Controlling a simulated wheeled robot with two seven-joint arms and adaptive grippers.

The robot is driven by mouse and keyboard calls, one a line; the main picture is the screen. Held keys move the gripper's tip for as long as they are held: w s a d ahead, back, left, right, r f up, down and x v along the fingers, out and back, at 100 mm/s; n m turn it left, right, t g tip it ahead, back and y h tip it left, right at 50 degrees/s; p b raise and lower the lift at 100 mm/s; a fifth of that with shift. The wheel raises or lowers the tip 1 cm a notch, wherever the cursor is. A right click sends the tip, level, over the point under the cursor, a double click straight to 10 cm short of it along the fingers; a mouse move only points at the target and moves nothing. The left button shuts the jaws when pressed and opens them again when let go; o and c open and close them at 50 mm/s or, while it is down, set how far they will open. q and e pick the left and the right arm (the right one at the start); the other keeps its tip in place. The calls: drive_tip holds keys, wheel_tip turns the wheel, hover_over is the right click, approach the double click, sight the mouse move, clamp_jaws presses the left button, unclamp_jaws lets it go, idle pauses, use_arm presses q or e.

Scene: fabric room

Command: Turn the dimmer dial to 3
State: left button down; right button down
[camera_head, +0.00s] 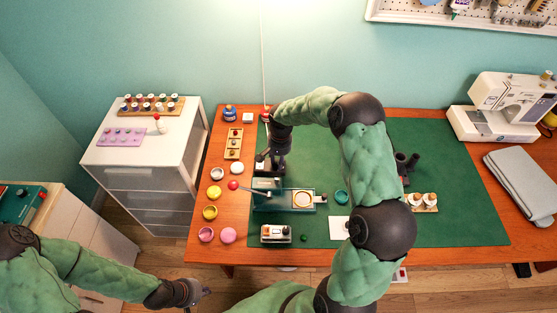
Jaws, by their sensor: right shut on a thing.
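My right arm reaches over the desk from the lower right and bends down at the back left of the green mat. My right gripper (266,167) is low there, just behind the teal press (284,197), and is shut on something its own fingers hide. I cannot clearly make out the dimmer dial or its number marks. A thin white cord (263,60) runs down the wall to the desk's back edge behind this gripper. My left gripper (190,292) is at the lower left, off the desk and over the floor; its finger opening is unclear.
The press's red-knobbed lever (234,185) sticks out left, near my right gripper. Small round pots (210,212) line the desk's left edge. A small grey device (276,234) sits at the front. A white sewing machine (500,105) stands at the right. The mat's right part is largely clear.

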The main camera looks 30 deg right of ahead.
drive_tip(key=c, duration=1)
unclamp_jaws()
drive_tip(key=shift+r, duration=0.1)
drive_tip(key=r, duration=1.1)
drive_tip(key=shift+s+d+r, duration=0.15)
drive_tip(key=shift+d+r, duration=0.05)
drive_tip(key=shift+r, duration=0.2)
